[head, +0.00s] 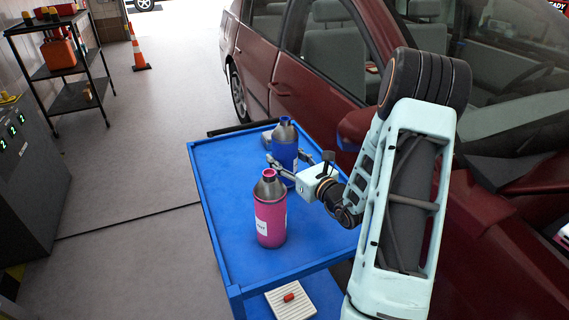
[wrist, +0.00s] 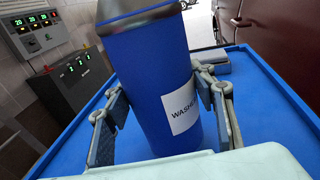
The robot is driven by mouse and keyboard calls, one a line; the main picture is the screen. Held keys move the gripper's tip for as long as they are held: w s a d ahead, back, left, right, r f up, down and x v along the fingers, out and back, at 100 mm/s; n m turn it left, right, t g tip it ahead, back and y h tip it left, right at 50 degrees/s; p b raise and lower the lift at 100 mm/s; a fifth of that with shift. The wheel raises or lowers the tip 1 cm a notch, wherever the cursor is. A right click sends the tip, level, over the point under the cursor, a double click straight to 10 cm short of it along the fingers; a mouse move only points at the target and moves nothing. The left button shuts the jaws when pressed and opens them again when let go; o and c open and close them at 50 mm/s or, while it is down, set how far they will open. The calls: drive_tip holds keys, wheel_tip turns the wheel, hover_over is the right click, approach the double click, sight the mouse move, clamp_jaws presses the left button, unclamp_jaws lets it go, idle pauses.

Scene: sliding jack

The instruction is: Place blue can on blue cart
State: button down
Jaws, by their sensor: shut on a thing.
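The blue can (head: 285,143), with a grey top and a white label, is upright over the far part of the blue cart (head: 225,225). My gripper (head: 288,162) is shut on the can, with one finger on each side of its body. The wrist view shows the blue can (wrist: 150,80) between the two finger pads, over the blue cart top (wrist: 265,110). The can's base is hidden by my gripper, so I cannot tell whether it touches the cart.
A pink can (head: 270,215) stands on the cart, nearer than my gripper. A grey object (head: 267,138) lies beside the blue can. A dark red car (head: 285,75) stands close along the cart's right side. A white tray with a red item (head: 290,298) is on the lower shelf.

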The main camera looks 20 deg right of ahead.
drive_tip(key=shift+f, duration=0.8)
drive_tip(key=shift+f, duration=0.1)
drive_tip(key=c, duration=1.3)
unclamp_jaws()
drive_tip(key=shift+f, duration=0.2)
drive_tip(key=o, duration=0.4)
drive_tip(key=shift+r, duration=0.1)
drive_tip(key=shift+r, duration=0.2)
drive_tip(key=v, duration=1.1)
drive_tip(key=shift+s+f, duration=0.1)
drive_tip(key=shift+s, duration=0.4)
